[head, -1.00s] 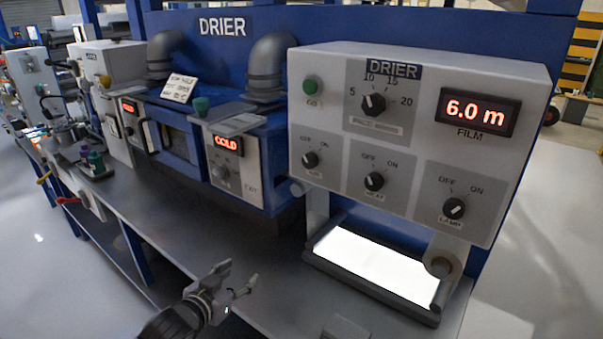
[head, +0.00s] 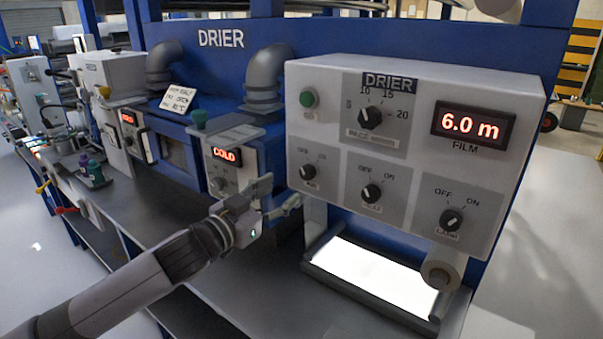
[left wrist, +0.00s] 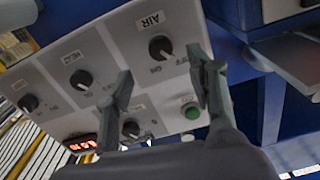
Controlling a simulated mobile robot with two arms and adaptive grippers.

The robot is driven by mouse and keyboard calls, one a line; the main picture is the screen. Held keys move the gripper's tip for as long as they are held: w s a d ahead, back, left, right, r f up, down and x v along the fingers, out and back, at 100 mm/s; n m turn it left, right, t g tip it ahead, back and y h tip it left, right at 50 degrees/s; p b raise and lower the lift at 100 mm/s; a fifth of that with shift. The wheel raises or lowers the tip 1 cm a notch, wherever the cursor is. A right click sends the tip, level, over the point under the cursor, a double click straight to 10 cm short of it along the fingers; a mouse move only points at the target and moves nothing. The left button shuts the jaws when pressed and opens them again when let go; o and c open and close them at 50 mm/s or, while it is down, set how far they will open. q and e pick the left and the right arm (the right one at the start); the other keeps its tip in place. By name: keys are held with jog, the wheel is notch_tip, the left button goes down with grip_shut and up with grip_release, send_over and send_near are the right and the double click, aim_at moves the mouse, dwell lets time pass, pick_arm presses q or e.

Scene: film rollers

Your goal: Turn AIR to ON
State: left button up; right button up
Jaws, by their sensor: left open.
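The AIR knob (head: 307,172) is the small black knob at the lower left of the grey DRIER panel (head: 299,130), with OFF and ON marks above it. In the left wrist view, the AIR knob (left wrist: 160,47) sits below its label, and its pale pointer line seems to lie toward OFF. My left gripper (head: 282,194) is open and empty, its fingers toward the panel, just below and left of the AIR knob. In the left wrist view, the fingers (left wrist: 163,72) stand apart, short of the knob, with nothing between them. My right gripper is not in view.
The PACE knob (head: 370,116), HEAT knob (head: 371,193), LAMP knob (head: 451,220) and green button (head: 308,98) share the panel. The film display (head: 474,124) reads 6.0 m. A lit pad (head: 375,275) lies below. The COLD unit (head: 222,158) stands to the left.

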aim_at(304, 176)
pick_arm(q)
jog(key=p+x, duration=0.1)
jog(key=x, duration=0.6)
jog(key=shift+w+d, duration=0.2)
jog(key=shift+w, duration=0.05)
jog(key=shift+w+d, duration=0.3)
jog(key=shift+w, duration=0.05)
jog(key=shift+c, duration=0.3)
jog(key=shift+p, duration=0.3)
jog(key=c, duration=1.1)
